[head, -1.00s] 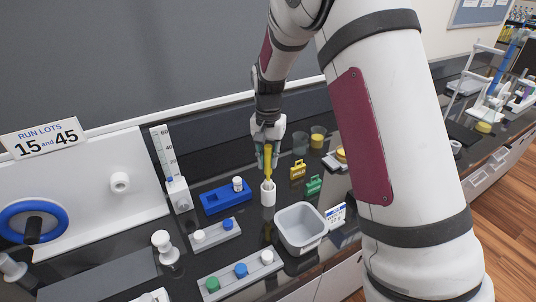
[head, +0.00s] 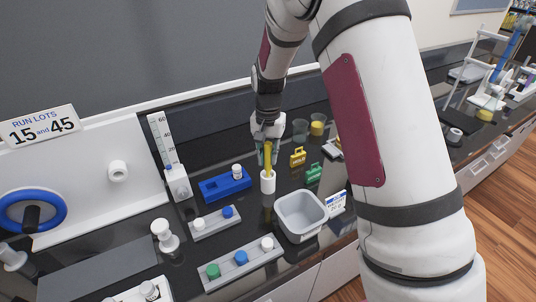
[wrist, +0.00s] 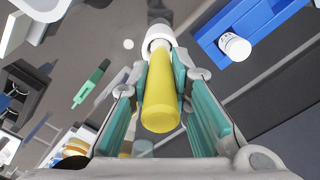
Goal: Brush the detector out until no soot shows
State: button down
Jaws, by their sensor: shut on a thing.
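My gripper (head: 266,150) is shut on the yellow handle (head: 268,162) of what looks like a brush. The handle stands upright, its lower end in a small white cup (head: 268,183) on the black bench. In the wrist view the yellow handle (wrist: 161,105) lies between the teal finger pads of my gripper (wrist: 160,85), with the white cup (wrist: 159,36) beyond its far end. The brush's bristles are hidden. I cannot tell which thing is the detector, and I make out no soot.
A blue block (head: 226,185) with a white-capped vial stands left of the cup. A grey bin (head: 301,214) is at front right. Yellow (head: 298,157) and green (head: 314,173) tags lie to the right. Grey racks (head: 241,265) with capped vials stand in front. A white panel (head: 75,190) stands at left.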

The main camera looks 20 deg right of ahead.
jog(key=c, duration=1.4)
grip_release()
notch_tip(320, 180, up, 12)
jog(key=shift+r, duration=0.1)
jog(key=s+r+n+t, duration=0.3)
jog(key=s+r, duration=0.9)
jog(key=s, duration=0.1)
jog(key=s+n+t, duration=0.2)
jog(key=s+n, duration=0.2)
jog(key=s, duration=1.2)
jog(key=shift+s+r+t, duration=0.3)
jog(key=shift+s+r, duration=0.05)
jog(key=shift+r, duration=0.05)
